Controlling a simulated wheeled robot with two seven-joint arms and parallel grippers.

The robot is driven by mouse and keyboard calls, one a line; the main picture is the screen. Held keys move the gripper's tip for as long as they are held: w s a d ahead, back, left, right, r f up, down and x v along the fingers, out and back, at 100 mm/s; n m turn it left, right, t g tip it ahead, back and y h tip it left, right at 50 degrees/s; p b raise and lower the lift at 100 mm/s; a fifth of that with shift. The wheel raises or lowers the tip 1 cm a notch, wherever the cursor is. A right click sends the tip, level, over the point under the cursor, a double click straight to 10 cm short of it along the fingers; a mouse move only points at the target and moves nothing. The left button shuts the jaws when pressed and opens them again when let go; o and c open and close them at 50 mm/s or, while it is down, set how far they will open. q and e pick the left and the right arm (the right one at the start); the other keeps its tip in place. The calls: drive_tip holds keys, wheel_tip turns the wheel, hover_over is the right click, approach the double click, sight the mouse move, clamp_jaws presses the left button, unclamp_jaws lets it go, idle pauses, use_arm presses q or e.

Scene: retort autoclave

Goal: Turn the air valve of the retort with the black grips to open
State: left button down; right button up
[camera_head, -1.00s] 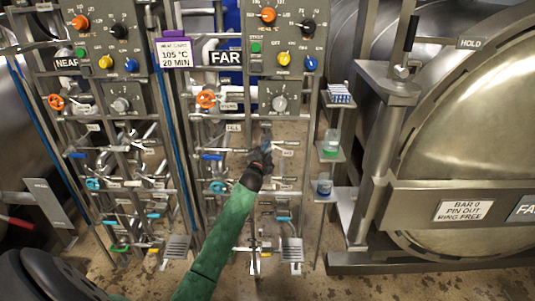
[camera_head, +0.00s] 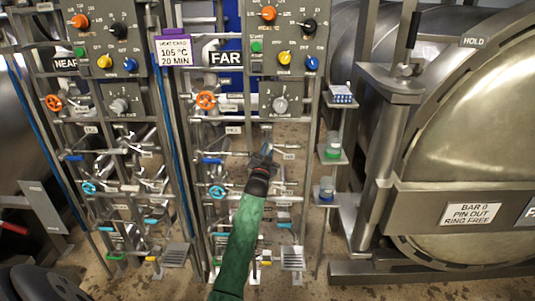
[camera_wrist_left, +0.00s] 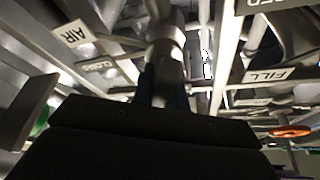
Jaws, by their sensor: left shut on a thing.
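My left gripper (camera_head: 266,153), at the end of the green-sleeved arm, is among the pipes of the FAR rack, below the grey dial box. In the left wrist view the gripper (camera_wrist_left: 164,84) is shut on a grey valve part, the air valve (camera_wrist_left: 165,50), with a white AIR label (camera_wrist_left: 74,33) to its left. A small CLOSED label (camera_wrist_left: 98,65) is below that. The fingers and my wrist hide much of the valve, so its exact angle cannot be told. A lever with a black grip (camera_head: 412,30) stands by the round retort door (camera_head: 475,130) at right. My right gripper is not in view.
The FAR sign (camera_head: 226,58) and knob panel (camera_head: 288,42) are above the gripper. An orange handwheel (camera_head: 205,99) and a blue handwheel (camera_head: 217,192) are to its left. A post with small shelves (camera_head: 325,200) is to its right. A FILL label (camera_wrist_left: 267,75) shows in the wrist view.

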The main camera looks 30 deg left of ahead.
use_arm(q)
drive_tip(key=n, duration=0.1)
drive_tip(key=n+y+b, duration=0.1)
drive_tip(key=n, duration=0.1)
drive_tip(key=shift+d+f+n, duration=0.1)
drive_tip(key=shift+f+n, duration=0.1)
drive_tip(key=shift+n, duration=0.1)
drive_tip(key=shift+s+a+r+n+g+y+b, duration=0.1)
drive_tip(key=shift+n+g+y+b, duration=0.3)
drive_tip(key=shift+n+y, duration=0.6)
drive_tip(key=shift+a+n+g+y+b, duration=0.1)
drive_tip(key=shift+n+g+y+b, duration=0.3)
drive_tip(key=shift+n, duration=1.1)
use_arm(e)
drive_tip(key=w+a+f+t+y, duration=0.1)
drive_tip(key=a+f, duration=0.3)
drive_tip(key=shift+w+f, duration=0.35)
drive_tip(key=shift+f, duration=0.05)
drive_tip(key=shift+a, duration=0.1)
use_arm(q)
drive_tip(key=c, duration=1.4)
unclamp_jaws()
drive_tip(key=shift+r, duration=0.1)
